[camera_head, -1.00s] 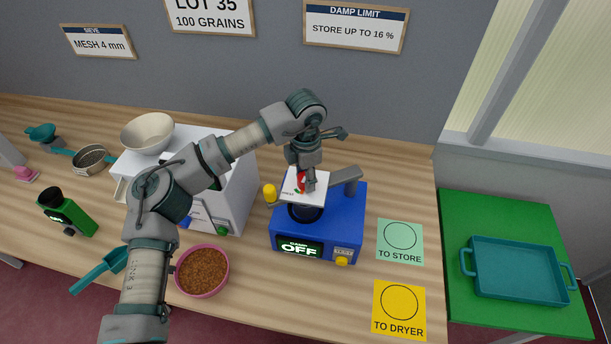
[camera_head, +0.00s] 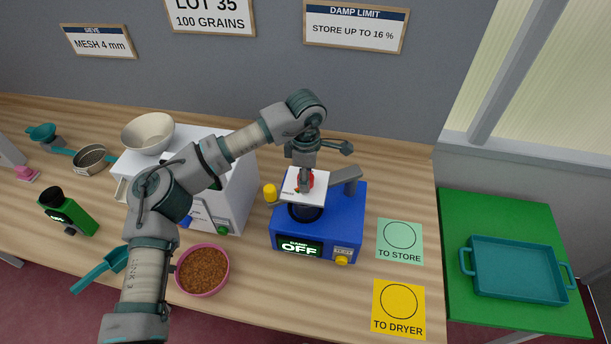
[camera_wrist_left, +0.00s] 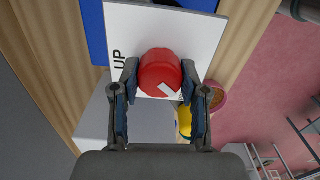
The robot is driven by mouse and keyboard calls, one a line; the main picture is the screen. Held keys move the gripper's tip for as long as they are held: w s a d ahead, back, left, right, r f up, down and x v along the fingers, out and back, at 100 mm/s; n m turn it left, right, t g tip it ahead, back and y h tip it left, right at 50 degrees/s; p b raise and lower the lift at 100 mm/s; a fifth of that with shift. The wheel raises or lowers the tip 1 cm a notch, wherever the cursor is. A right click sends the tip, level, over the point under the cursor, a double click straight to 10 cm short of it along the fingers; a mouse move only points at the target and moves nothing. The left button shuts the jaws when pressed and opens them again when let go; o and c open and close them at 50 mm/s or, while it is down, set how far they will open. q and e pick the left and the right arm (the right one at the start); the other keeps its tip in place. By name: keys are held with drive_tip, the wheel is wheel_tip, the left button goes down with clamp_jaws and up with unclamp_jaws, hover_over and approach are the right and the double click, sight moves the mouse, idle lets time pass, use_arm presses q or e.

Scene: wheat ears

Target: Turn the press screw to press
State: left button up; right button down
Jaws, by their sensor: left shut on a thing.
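The press is a blue machine (camera_head: 287,228) with a grey arm (camera_head: 346,176) and a white plate (camera_head: 291,187) on top. Its display reads "DAMP OFF". The red screw knob (camera_head: 311,180) stands above the white plate and is partly hidden by my gripper. In the left wrist view the red knob (camera_wrist_left: 160,72) shows a white mark and sits between my fingers. My left gripper (camera_head: 304,188) comes down from above and is shut on the knob. My right gripper is not in view.
A yellow knob (camera_head: 270,193) is beside the press. A white machine with a bowl (camera_head: 148,133) stands left, a pink bowl of grain (camera_head: 202,270) in front. A teal tray (camera_head: 517,295) is on the green table.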

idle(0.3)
use_arm(q)
drive_tip(key=o, duration=1)
drive_tip(key=shift+f, duration=0.1)
drive_tip(key=shift+o, duration=0.7)
drive_tip(key=shift+w, duration=0.1)
drive_tip(key=shift+d, duration=0.1)
wheel_tip(320, 180, up, 12)
drive_tip(key=shift+w, duration=0.1)
